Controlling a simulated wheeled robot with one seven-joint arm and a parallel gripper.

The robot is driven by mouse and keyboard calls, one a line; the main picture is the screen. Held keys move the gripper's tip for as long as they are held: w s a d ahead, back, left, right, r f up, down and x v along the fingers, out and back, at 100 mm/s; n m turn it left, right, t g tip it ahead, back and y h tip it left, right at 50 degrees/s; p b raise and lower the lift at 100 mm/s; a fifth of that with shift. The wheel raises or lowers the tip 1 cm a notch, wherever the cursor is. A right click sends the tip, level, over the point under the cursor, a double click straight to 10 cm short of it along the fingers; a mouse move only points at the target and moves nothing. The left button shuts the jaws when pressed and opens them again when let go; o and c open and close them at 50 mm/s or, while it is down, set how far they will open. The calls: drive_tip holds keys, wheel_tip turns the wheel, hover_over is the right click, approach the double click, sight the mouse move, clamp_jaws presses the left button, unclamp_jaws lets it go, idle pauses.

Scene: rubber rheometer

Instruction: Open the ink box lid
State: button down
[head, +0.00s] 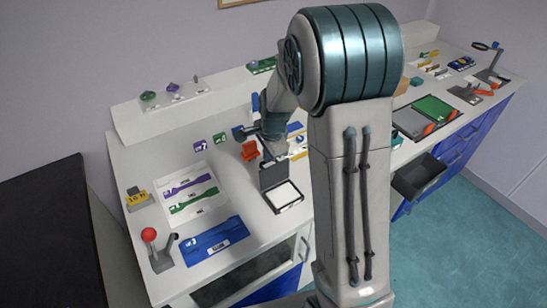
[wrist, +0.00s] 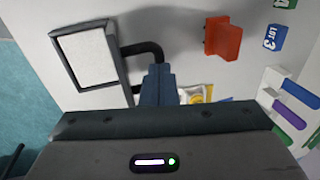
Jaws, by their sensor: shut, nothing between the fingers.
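The ink box (head: 288,209) is a shallow black box with a white pad (head: 284,195), on the white bench. Its dark lid (head: 272,174) stands raised at the box's far edge, so the pad is exposed. In the wrist view the pad (wrist: 86,57) lies at the upper left, and the lid (wrist: 121,72) shows nearly edge-on to its right. A dark curved handle (wrist: 149,48) runs from the lid towards my gripper (wrist: 158,70). The gripper's fingers are shut with nothing between them, close by the handle; whether they touch it is unclear.
An orange block (head: 249,151) stands left of my gripper in the head view. A white sheet with coloured strips (head: 190,192), a blue tray (head: 212,241) and a red-knobbed lever (head: 149,236) lie further left. My arm hides the bench's middle.

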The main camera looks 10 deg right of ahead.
drive_tip(key=s+v, duration=0.1)
drive_tip(key=v, duration=1.3)
drive_tip(key=s+r+n+t, duration=0.1)
drive_tip(key=s+n, duration=1.3)
drive_tip(key=s, duration=0.7)
drive_tip(key=shift+d+r+n+h+p, duration=0.2)
drive_tip(key=shift+d+n+h+p, duration=0.1)
drive_tip(key=shift+n+p, duration=0.15)
